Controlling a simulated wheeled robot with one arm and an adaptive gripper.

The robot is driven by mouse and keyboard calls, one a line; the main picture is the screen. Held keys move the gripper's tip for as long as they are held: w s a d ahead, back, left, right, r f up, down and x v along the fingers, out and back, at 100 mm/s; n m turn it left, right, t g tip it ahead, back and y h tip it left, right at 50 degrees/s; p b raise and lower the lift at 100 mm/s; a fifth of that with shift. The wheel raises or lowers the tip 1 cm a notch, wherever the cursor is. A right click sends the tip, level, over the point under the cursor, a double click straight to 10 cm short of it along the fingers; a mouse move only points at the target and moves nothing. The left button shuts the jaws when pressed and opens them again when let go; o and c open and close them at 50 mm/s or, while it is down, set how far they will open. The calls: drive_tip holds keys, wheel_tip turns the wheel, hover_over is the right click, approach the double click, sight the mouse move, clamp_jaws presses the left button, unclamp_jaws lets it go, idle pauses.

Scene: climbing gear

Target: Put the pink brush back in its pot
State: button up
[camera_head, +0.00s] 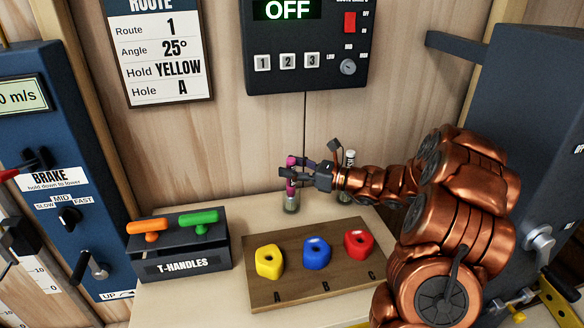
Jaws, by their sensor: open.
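The pink brush (291,187) stands upright at the back of the bench. Its lower end meets a small clear pot (291,206) and looks to be inside it; I cannot see how deep it sits. My gripper (290,172) is open, with its dark fingers at the brush's upper part. The fingers hide part of the handle, and I cannot tell whether they touch it.
A second pot with a pale-topped item (349,158) stands behind my wrist, partly hidden. In front lies a wooden board (300,284) with yellow, blue and red holds. A T-handles box (182,265) stands left. A control panel (305,75) hangs above.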

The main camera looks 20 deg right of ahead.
wheel_tip(320, 180, up, 10)
drive_tip(key=shift+r, duration=0.1)
idle(0.4)
drive_tip(key=s+a+f+n+g+h+p, duration=0.1)
drive_tip(key=s+a+f+n+g, duration=0.2)
drive_tip(key=s+a+n+g, duration=0.55)
drive_tip(key=s+a+f+n+g, duration=0.25)
drive_tip(key=s+a+n, duration=0.35)
drive_tip(key=s+a, duration=0.65)
drive_tip(key=s+a+f+n+g+h, duration=0.3)
drive_tip(key=s+n, duration=0.1)
drive_tip(key=s, duration=0.3)
drive_tip(key=s+d+f+n+g+h+p, duration=0.1)
drive_tip(key=s+d+f+n+h, duration=0.2)
drive_tip(key=s+d+n+h, duration=0.5)
drive_tip(key=s+d+n, duration=0.1)
drive_tip(key=s+d, duration=0.2)
drive_tip(key=s, duration=0.3)
drive_tip(key=shift+s+d+f, duration=0.2)
drive_tip(key=shift+s, duration=0.1)
